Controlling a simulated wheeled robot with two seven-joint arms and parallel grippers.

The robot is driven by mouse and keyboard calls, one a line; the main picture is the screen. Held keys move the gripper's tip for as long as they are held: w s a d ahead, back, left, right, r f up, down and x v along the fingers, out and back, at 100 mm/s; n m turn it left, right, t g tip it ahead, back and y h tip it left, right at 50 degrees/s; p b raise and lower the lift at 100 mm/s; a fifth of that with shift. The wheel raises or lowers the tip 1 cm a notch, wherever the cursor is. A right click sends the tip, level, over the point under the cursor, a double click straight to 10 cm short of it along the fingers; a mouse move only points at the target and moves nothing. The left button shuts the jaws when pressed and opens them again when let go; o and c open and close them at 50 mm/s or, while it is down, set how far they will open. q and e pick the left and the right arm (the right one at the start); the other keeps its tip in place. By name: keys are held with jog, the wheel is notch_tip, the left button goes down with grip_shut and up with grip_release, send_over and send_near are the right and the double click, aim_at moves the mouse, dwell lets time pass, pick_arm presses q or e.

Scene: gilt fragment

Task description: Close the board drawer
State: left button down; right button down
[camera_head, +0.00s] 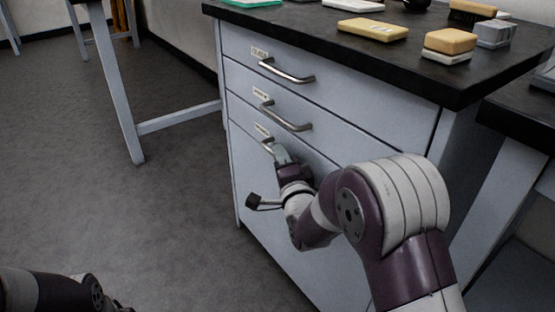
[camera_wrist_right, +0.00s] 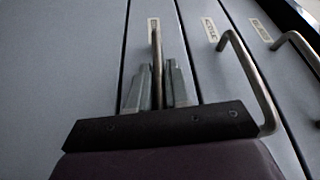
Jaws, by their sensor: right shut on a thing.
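The grey cabinet (camera_head: 245,190) has three labelled drawers with bar handles, stacked under a black worktop. My right gripper (camera_head: 281,154) is at the handle (camera_head: 267,146) of the lowest drawer (camera_head: 247,135). In the right wrist view the fingers stand on both sides of this handle (camera_wrist_right: 157,62), shut on it. The drawer fronts look about flush; I cannot tell whether a small gap remains. The labels are too small to read, so I cannot tell which drawer is the board one.
The black worktop (camera_head: 300,25) carries a yellow block (camera_head: 372,29), a stacked tan block (camera_head: 450,41) and several other small items. A grey table leg (camera_head: 120,90) with a crossbar stands to the left. The grey floor (camera_head: 150,215) left of the cabinet is clear.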

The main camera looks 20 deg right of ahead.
jog(key=c, duration=1.2)
grip_release()
jog(key=shift+d, duration=0.25)
jog(key=shift+o, duration=0.2)
jog(key=s+f+p, duration=0.1)
jog(key=s+p, duration=0.4)
jog(key=s, duration=0.7)
jog(key=shift+s+a, duration=0.3)
